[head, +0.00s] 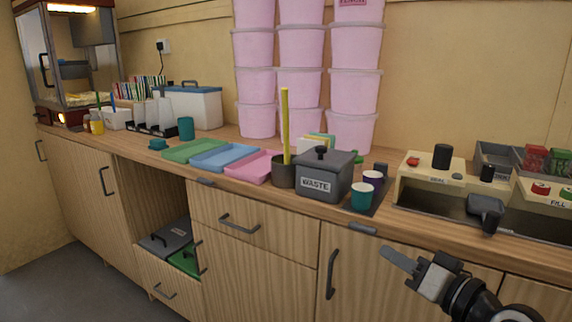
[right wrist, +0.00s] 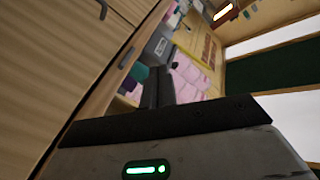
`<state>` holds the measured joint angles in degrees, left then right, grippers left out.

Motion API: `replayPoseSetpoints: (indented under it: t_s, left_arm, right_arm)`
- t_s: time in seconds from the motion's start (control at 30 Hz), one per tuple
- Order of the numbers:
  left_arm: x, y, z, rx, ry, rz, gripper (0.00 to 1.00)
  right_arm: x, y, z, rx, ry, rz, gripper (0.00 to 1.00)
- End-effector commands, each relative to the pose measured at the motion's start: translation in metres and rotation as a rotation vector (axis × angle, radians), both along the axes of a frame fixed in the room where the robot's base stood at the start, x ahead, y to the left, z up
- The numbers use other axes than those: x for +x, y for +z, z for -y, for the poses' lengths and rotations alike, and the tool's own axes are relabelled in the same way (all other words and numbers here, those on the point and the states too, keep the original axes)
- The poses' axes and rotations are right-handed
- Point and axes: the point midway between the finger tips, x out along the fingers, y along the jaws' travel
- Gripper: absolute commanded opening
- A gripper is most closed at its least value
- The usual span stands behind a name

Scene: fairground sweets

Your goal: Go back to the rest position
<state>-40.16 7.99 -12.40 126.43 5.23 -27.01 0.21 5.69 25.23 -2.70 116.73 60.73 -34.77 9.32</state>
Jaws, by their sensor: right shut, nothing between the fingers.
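My right gripper (head: 401,263) is in front of the cabinet fronts, below the counter's front edge at the lower right of the head view. It is shut and empty, and its fingers point up and left. In the right wrist view its dark closed fingers (right wrist: 158,88) stand in the middle, with the counter and cabinets seen sideways beyond. My left gripper is not in view.
The wooden counter (head: 222,188) holds coloured trays (head: 226,156), a grey waste bin (head: 324,178), cups (head: 361,196), stacked pink tubs (head: 301,88) and a sealing and filling station (head: 440,196). A popcorn machine (head: 72,55) stands far left. Floor (head: 60,280) is clear at lower left.

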Motion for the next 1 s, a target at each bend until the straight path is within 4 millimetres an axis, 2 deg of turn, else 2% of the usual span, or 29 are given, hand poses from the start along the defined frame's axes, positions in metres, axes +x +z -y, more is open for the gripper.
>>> replayPoseSetpoints:
  t_s: [0.03, 0.13, 0.2, 0.3, 0.4, 0.5, 0.6, 1.0]
  left_arm:
    - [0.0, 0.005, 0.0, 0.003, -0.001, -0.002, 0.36]
    - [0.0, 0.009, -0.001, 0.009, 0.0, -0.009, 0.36]
    - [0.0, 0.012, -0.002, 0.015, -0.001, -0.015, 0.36]
    - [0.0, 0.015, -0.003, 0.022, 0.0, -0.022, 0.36]
    - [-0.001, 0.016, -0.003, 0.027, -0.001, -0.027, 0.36]
    - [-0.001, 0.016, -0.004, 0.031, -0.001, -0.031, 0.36]
    - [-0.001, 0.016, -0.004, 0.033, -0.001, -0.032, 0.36]
    - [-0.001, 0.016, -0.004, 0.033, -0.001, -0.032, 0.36]
  right_arm:
    - [-0.012, -0.028, -0.007, -0.043, -0.018, -0.042, 0.0]
    - [-0.045, -0.088, -0.018, -0.173, -0.062, -0.111, 0.0]
    - [-0.078, -0.127, -0.027, -0.282, -0.086, -0.158, 0.0]
    - [-0.127, -0.168, -0.037, -0.43, -0.1, -0.212, 0.0]
    - [-0.169, -0.192, -0.044, -0.55, -0.097, -0.247, 0.0]
    - [-0.195, -0.204, -0.048, -0.63, -0.09, -0.266, 0.0]
    - [-0.207, -0.209, -0.05, -0.669, -0.086, -0.272, 0.0]
    - [-0.208, -0.21, -0.05, -0.67, -0.085, -0.272, 0.0]
